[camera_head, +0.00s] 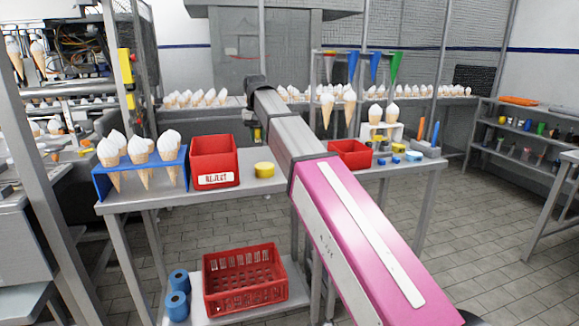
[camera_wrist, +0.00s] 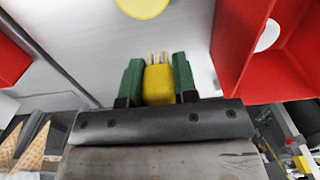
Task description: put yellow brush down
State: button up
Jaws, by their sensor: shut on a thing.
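My gripper (camera_wrist: 158,82) has two green fingers and is shut on the yellow brush (camera_wrist: 158,84). The brush sits between the fingers, its pale bristles pointing away from the wrist, over a pale grey surface. I cannot tell whether the bristles touch that surface. In the head view my arm reaches over the metal table (camera_head: 220,200) toward its back, and its end and the brush are mostly hidden there.
A yellow disc (camera_head: 264,170) lies beside the red REJECT bin (camera_head: 214,160). A smaller red bin (camera_head: 350,153) stands right of my arm. A blue rack of cones (camera_head: 140,172) is at the left. Red bin walls (camera_wrist: 285,50) flank the gripper in the wrist view.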

jog(key=shift+w+d, duration=0.1)
jog(key=shift+w, duration=0.2)
jog(key=d+f, duration=0.2)
jog(key=d, duration=0.1)
jog(key=s+d+f, duration=0.1)
jog(key=d+f, duration=0.1)
jog(key=d, duration=0.2)
jog(key=d+f, duration=0.3)
jog(key=d, duration=0.1)
jog(key=shift+s+d, duration=0.1)
jog(key=shift+s, duration=0.1)
jog(key=shift+d+f, duration=0.1)
jog(key=shift+f, duration=1.9)
jog(key=shift+f, duration=0.15)
jog(key=o, duration=0.9)
